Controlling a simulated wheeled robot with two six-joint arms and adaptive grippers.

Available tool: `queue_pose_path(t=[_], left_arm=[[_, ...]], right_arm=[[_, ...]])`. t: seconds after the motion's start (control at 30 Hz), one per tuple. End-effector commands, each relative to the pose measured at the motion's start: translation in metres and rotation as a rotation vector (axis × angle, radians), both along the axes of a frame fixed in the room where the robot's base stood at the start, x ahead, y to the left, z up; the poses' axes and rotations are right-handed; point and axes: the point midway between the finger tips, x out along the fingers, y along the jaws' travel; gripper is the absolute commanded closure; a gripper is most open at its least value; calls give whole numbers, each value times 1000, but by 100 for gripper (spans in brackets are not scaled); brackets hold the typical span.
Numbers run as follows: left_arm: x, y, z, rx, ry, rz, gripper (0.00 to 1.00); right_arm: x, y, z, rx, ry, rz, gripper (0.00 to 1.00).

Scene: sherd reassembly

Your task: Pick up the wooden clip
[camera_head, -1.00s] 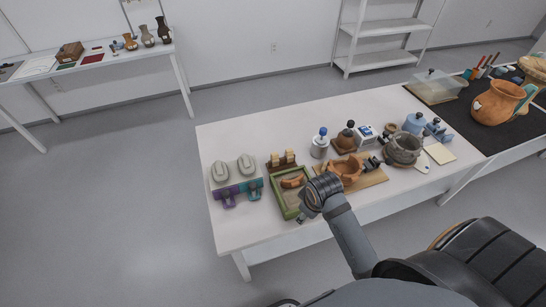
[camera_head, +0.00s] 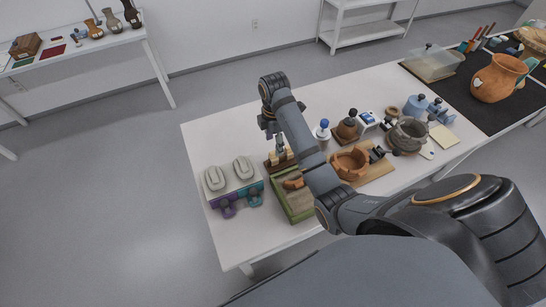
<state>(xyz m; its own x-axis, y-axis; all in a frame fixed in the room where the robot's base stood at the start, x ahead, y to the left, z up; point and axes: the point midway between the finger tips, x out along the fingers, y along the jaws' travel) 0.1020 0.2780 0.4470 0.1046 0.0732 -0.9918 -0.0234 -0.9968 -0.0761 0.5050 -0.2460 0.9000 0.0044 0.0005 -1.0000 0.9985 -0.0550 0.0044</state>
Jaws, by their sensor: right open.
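Light wooden clips (camera_head: 288,154) stand on a small dark brown holder (camera_head: 270,166) near the table's far left part, behind the green-rimmed tray. My right gripper (camera_head: 279,143) points down right above the clips, with its fingers close to their tops. It is open; my arm and the small size hide whether the fingers touch a clip. My left gripper is not in view.
The green tray (camera_head: 301,208) holds an orange sherd (camera_head: 293,183), partly behind my arm.

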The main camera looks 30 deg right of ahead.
Motion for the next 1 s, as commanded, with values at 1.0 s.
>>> queue_pose_path(t=[1.0], left_arm=[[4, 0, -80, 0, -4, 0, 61]], right_arm=[[4, -2, -94, 0, -2, -2, 42]])
